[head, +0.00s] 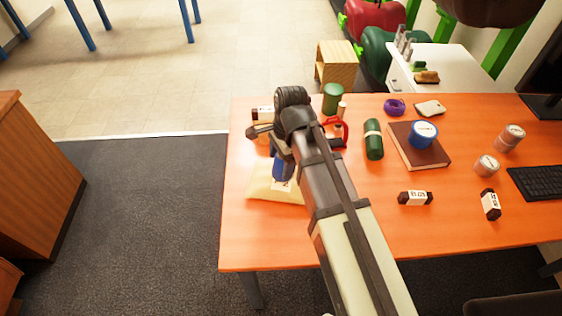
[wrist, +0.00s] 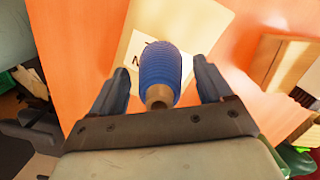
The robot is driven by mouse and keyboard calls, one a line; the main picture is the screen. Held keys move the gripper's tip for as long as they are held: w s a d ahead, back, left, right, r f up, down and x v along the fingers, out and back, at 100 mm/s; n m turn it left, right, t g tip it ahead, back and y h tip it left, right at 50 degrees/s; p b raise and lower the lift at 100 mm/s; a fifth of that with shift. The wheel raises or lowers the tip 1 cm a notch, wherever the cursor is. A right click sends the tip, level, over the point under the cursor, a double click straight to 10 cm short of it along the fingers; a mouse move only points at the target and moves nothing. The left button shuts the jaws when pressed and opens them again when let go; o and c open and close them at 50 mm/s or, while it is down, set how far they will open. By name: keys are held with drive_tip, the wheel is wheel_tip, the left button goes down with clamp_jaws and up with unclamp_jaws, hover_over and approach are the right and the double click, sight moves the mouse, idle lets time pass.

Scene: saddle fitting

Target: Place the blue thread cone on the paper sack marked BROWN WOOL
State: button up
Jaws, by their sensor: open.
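The blue thread cone (wrist: 161,66) is between the two spread fingers of my gripper (wrist: 157,70) in the wrist view, with gaps on both sides. Its tan tip points toward the gripper's palm. In the head view the cone (head: 280,165) shows partly beside my arm, over the pale yellow paper sack (head: 262,187). The sack (wrist: 200,28) lies behind the cone in the wrist view, with a white label partly covered by the cone; its wording is not readable. The cone appears to stand on the sack, but the contact is hidden.
On the orange table are a green cylinder (head: 373,139), a brown book (head: 428,150) with a blue tape roll (head: 423,134) on it, a green can (head: 332,98), a purple ring (head: 395,106) and small labelled blocks (head: 415,198). The table's front left is clear.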

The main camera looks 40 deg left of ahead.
drive_tip(key=r, duration=0.3)
drive_tip(key=w+r, duration=0.1)
drive_tip(key=r, duration=0.7)
drive_tip(key=shift+w+d+r, duration=0.1)
drive_tip(key=shift+w+d, duration=0.05)
drive_tip(key=shift+d, duration=0.1)
